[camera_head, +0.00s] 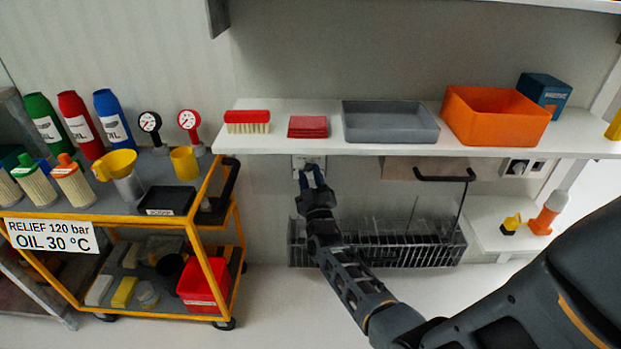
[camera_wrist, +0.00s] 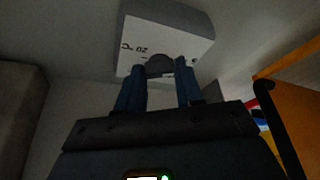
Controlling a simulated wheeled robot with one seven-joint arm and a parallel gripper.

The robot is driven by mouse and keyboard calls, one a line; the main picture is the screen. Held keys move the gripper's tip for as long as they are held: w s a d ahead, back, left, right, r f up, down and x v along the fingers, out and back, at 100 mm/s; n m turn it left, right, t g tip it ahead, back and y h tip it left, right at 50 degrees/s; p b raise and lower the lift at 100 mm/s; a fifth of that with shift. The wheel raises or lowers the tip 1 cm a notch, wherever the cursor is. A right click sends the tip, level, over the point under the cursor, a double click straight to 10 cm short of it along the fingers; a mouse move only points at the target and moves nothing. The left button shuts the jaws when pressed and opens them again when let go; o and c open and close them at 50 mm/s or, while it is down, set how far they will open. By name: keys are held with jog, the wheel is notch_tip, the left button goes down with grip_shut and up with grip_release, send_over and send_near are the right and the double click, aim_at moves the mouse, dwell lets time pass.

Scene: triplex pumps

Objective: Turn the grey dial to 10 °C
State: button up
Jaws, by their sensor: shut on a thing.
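The grey dial (camera_wrist: 160,65) sits on the front of a white box (camera_wrist: 185,38) with dark scale marks, on the wall under the shelf. In the wrist view my gripper (camera_wrist: 162,72) has its two blue fingers on either side of the dial, shut on it. The scale shows upside down or tilted; a "20" and a "C" are legible left of the dial. The dial's pointer is not clear. In the head view the white box (camera_head: 309,161) shows just below the shelf edge, and my gripper (camera_head: 312,178) reaches up to it and hides the dial.
A white shelf (camera_head: 270,146) with a brush, red cloths, a grey tray and an orange bin runs just above my gripper. A wire basket (camera_head: 400,245) hangs below. A yellow cart (camera_head: 215,275) stands left, with a sign (camera_head: 52,235) reading "RELIEF 120 bar OIL 30 °C".

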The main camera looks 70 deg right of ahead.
jog(key=m+b, duration=0.1)
jog(key=m, duration=0.1)
jog(key=m+g+h, duration=0.1)
jog(key=m, duration=0.1)
jog(key=shift+w+a+f+h+b, duration=0.1)
jog(key=shift+w+f+h+b, duration=0.1)
jog(key=shift+h+b, duration=0.15)
jog(key=m+g+h, duration=0.1)
jog(key=m+g, duration=0.1)
jog(key=m, duration=0.2)
jog(key=m+g+b, duration=0.1)
jog(key=m+g, duration=0.1)
jog(key=m, duration=0.2)
jog(key=shift+w+a+r+h, duration=0.1)
jog(key=shift+w+h, duration=0.1)
jog(key=shift+h, duration=0.15)
jog(key=m+g, duration=0.2)
jog(key=m, duration=0.2)
jog(key=m+g, duration=0.2)
jog(key=m, duration=0.2)
jog(key=shift+w+r, duration=0.15)
jog(key=shift+m+g+y+p, duration=0.5)
jog(key=shift+m+g+p, duration=0.45)
jog(key=shift+m, duration=1.45)
jog(key=o, duration=1)
jog(key=shift+r, duration=0.1)
jog(key=shift+o, duration=0.2)
jog(key=p+v, duration=0.1)
jog(key=v, duration=0.6)
jog(key=shift+a, duration=0.45)
